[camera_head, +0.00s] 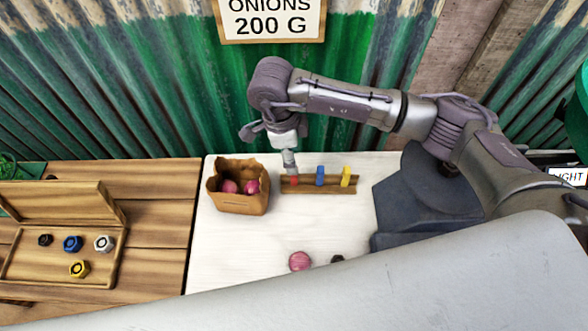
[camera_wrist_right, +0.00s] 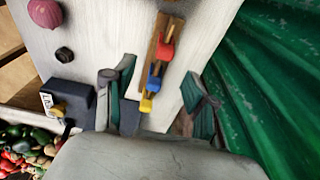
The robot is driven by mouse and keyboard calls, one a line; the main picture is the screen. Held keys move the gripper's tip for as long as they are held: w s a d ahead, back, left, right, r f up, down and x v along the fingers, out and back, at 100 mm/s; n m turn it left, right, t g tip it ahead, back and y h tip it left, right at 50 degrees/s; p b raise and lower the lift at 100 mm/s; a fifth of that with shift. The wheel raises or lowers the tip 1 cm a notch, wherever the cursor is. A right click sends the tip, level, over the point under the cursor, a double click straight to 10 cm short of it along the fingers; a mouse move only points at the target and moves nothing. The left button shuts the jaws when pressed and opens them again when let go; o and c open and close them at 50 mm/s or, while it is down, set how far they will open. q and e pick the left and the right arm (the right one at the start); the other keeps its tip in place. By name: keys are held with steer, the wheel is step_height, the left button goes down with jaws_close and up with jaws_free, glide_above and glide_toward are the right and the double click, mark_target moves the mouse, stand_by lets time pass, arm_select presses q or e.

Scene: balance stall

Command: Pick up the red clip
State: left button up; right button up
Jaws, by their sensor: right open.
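The red clip (camera_head: 295,181) sits at the left end of a wooden rack (camera_head: 330,190), with a blue clip (camera_head: 320,176) and a yellow clip (camera_head: 346,177) to its right. My right gripper (camera_head: 290,166) is over the red clip's end of the rack and partly covers it. In the right wrist view the red clip (camera_wrist_right: 166,48) is farthest up the rack, beyond the blue clip (camera_wrist_right: 154,78) and the yellow clip (camera_wrist_right: 146,104). The open fingers (camera_wrist_right: 158,82) stand on both sides of the rack, with nothing held. Whether they touch anything cannot be told. My left gripper is not in view.
A paper bag (camera_head: 238,203) with pink onions stands just left of the rack. A loose onion (camera_head: 299,261) lies toward the front. A wooden box (camera_head: 62,255) with several coloured nuts is at left. Corrugated green wall (camera_head: 150,100) rises behind.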

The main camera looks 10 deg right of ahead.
step_height(320, 180, down, 2)
steer(key=shift+w+d+f, duration=0.1)
steer(key=shift+d, duration=0.05)
steer(key=shift+f+p, duration=0.4)
steer(key=shift+f, duration=0.1)
steer(key=f, duration=0.2)
steer(key=f+p, duration=0.1)
steer(key=f, duration=0.1)
steer(key=shift+w+d+f, duration=0.1)
steer(key=shift+d+f, duration=0.1)
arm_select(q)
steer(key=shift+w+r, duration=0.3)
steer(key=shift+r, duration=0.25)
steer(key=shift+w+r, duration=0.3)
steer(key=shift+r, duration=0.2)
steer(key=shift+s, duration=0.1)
arm_select(e)
steer(key=c, duration=0.9)
